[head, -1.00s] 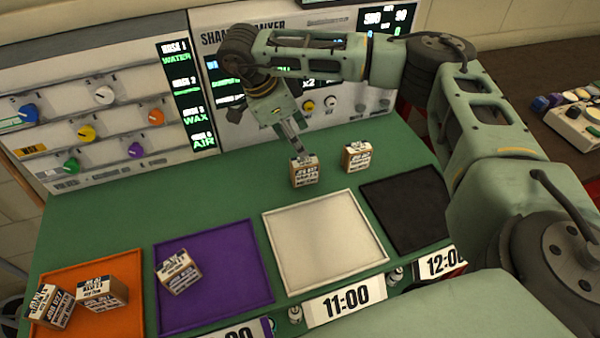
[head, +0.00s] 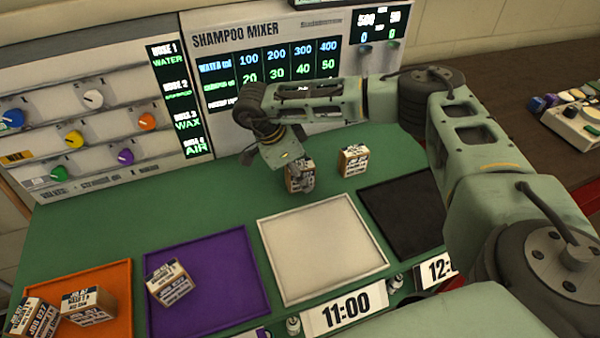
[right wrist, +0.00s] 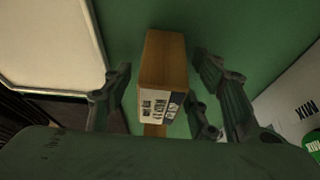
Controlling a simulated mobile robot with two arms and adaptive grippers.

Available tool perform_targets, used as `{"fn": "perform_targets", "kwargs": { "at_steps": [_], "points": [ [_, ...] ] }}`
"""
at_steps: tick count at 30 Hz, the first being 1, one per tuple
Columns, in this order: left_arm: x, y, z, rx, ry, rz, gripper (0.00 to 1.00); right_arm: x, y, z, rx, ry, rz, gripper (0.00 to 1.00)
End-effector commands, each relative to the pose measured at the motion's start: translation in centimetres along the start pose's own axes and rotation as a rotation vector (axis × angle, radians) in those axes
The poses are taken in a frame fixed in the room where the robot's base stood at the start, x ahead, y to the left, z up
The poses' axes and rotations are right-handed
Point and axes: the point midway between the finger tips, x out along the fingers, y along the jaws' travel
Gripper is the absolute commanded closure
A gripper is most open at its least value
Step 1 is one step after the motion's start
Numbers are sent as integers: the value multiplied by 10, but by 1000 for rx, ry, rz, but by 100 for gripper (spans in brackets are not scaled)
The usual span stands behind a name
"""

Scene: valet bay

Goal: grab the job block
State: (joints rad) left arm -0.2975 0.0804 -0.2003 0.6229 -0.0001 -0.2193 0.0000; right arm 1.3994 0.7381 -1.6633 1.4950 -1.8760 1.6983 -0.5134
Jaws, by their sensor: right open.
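A job block (head: 301,178), a small wood-brown box with printed white labels, stands on the green table behind the white tray. My right gripper (head: 290,168) is lowered over it, partly covering it in the head view. In the right wrist view the block (right wrist: 163,75) sits between the spread fingers of the right gripper (right wrist: 160,80), with green table showing on both sides, so the fingers look open around it and apart from it. A second block (head: 353,160) stands just to the right. My left gripper is not in view.
An orange tray (head: 118,270) has two blocks on or at it, and a purple tray (head: 225,255) holds one block. The white tray (head: 320,245) and black tray (head: 405,210) are empty. The shampoo mixer panel (head: 225,60) stands behind. Green table is free left of the gripper.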

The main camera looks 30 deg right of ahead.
Motion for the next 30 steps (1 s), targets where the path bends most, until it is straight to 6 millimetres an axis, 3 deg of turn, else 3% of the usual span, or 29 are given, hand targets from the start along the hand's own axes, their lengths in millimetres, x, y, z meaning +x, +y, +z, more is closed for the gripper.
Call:
{"fn": "perform_targets", "kwargs": {
  "at_steps": [8, 25, 30],
  "points": [
    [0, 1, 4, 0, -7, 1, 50, 4, 0, 0, 1, -1, -1, 47],
    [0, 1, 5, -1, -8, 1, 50, 3, 0, 0, 1, -1, -1, 97],
    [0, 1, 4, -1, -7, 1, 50, 3, -1, 0, 1, -1, -1, 98]
  ]
}}
